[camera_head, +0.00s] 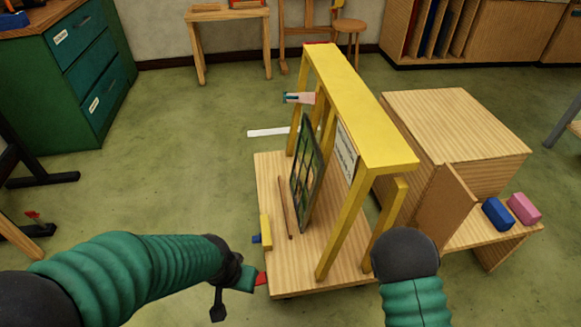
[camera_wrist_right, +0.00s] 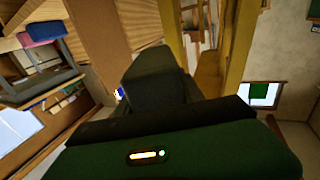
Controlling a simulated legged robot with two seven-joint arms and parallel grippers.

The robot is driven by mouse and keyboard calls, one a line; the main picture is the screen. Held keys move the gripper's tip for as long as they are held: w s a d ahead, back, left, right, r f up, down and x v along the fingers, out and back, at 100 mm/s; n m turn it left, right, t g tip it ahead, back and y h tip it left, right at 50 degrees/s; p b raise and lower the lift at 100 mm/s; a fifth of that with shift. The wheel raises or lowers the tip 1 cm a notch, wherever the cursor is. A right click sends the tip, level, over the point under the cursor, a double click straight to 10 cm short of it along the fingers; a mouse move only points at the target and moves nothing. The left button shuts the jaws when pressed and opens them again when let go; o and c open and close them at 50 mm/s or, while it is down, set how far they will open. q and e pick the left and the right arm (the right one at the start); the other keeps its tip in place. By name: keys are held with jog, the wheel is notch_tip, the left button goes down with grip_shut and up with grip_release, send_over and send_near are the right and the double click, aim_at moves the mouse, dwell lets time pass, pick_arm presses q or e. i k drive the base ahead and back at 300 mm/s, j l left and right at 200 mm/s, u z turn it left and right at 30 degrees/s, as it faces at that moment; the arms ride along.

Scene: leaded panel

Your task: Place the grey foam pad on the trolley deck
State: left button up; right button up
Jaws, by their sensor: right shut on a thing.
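The trolley deck (camera_head: 268,185) is a pale wooden board under a yellow frame (camera_head: 368,110). A leaded glass panel (camera_head: 307,172) leans on the frame, above the deck. My right gripper (camera_wrist_right: 158,90) shows in the right wrist view, shut on a dark grey block (camera_wrist_right: 152,62) that looks like the grey foam pad; its edges are hard to separate from the dark fingers. In the head view the right gripper and the pad are hidden behind my arm. My left gripper (camera_head: 240,280) is at the deck's near left corner, beside a small red piece (camera_head: 262,278); its jaws are unclear.
A thin wooden strip (camera_head: 285,208) and a yellow-and-blue piece (camera_head: 264,232) are at the deck's left. A wooden cabinet (camera_head: 455,120) stands right of the frame, with a blue block (camera_head: 497,213) and pink block (camera_head: 524,208) on a low ledge.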

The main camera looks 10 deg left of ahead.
aim_at(275, 168)
jog(key=i+j+z, duration=0.1)
jog(key=j, duration=0.9)
jog(key=i+j+z, duration=0.15)
jog(key=j, duration=0.9)
jog(key=j+z, duration=0.1)
jog(key=j, duration=0.95)
jog(key=i+j, duration=0.3)
jog(key=i, duration=0.15)
jog(key=i+j+z, duration=0.1)
jog(key=i+j, duration=0.15)
jog(key=i, duration=0.25)
jog(key=i+j, duration=0.35)
jog(key=i+l+z, duration=0.05)
jog(key=i, duration=0.05)
